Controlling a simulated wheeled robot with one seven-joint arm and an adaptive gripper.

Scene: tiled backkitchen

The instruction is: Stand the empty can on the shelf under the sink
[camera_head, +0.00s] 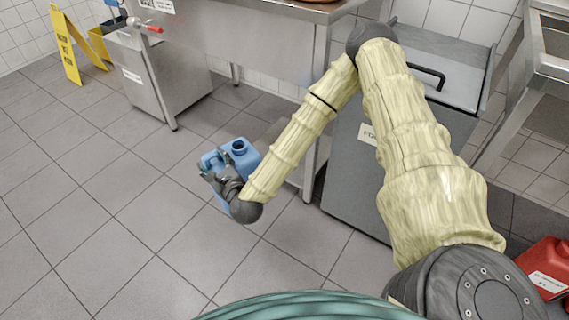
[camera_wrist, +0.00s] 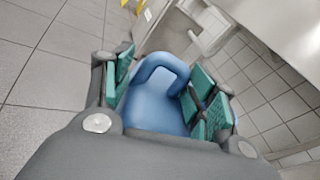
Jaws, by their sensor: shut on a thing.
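A blue can (camera_head: 243,153) with an open round mouth and a moulded handle hangs in my gripper (camera_head: 218,172), in front of the steel sink unit (camera_head: 235,45). It looks roughly upright and clear of the floor, though its bottom is partly hidden. In the wrist view the blue can (camera_wrist: 160,105) sits between the green finger pads of my gripper (camera_wrist: 163,90), which is shut on it. A greyish low surface under the sink (camera_head: 277,134), possibly the shelf, shows behind my forearm, which hides much of it.
A red can (camera_head: 548,268) with a label stands at the lower right. A grey lidded bin (camera_head: 345,175) stands right of the sink's front leg. A grey cabinet (camera_head: 165,80) and a yellow floor sign (camera_head: 65,45) are at upper left. The left floor is clear.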

